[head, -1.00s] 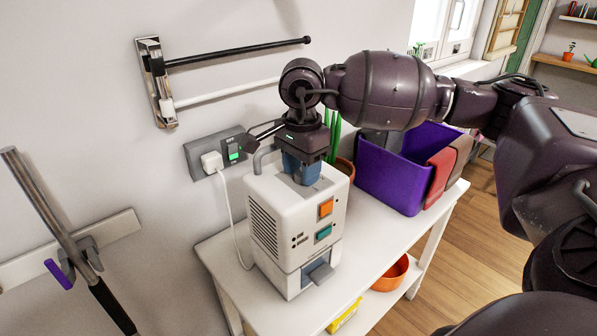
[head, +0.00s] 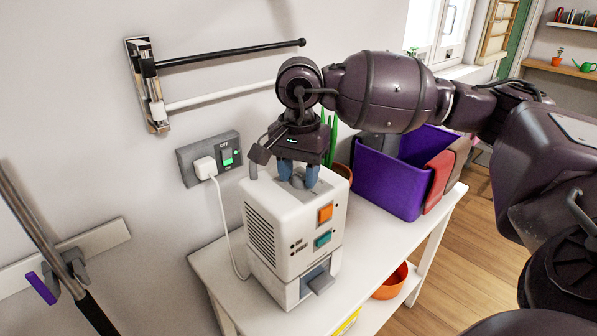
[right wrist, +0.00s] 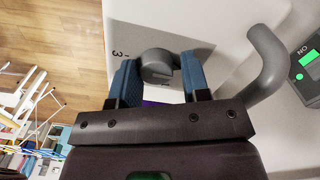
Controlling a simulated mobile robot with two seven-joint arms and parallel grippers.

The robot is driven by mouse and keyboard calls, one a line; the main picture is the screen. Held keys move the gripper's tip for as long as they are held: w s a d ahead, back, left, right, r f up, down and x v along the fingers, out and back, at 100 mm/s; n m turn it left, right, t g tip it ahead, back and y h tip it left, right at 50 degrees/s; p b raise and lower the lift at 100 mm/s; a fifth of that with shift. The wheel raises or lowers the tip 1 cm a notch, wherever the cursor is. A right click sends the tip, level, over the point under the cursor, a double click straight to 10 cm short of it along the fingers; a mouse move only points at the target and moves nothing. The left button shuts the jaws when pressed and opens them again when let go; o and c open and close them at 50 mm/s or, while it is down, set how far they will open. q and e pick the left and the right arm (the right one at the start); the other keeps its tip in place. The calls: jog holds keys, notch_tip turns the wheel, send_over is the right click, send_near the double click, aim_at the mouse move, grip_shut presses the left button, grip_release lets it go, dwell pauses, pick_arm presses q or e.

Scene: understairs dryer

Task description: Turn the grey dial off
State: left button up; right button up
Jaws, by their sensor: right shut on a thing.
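A white dryer-like machine (head: 294,225) stands on a white table, with an orange and a teal button on its front. The grey dial (right wrist: 157,66) is on its top face, with printed numerals beside it in the right wrist view. My right gripper (head: 298,180) reaches down onto the machine's top. Its blue fingers (right wrist: 160,76) are on either side of the dial and shut on it. In the head view the fingers mostly hide the dial. The dial's exact setting cannot be read. My left gripper is not in view.
A wall socket (head: 207,158) with a white plug and a green-lit switch is behind the machine. A grey curved pipe (right wrist: 265,62) rises close beside the gripper. A purple bin (head: 392,180) and a plant stand to the right. Free tabletop lies in front of the bin.

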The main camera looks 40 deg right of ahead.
aim_at(299, 175)
jog(key=o, duration=0.8)
jog(key=shift+r+p, duration=0.45)
jog(key=shift+r, duration=5.05)
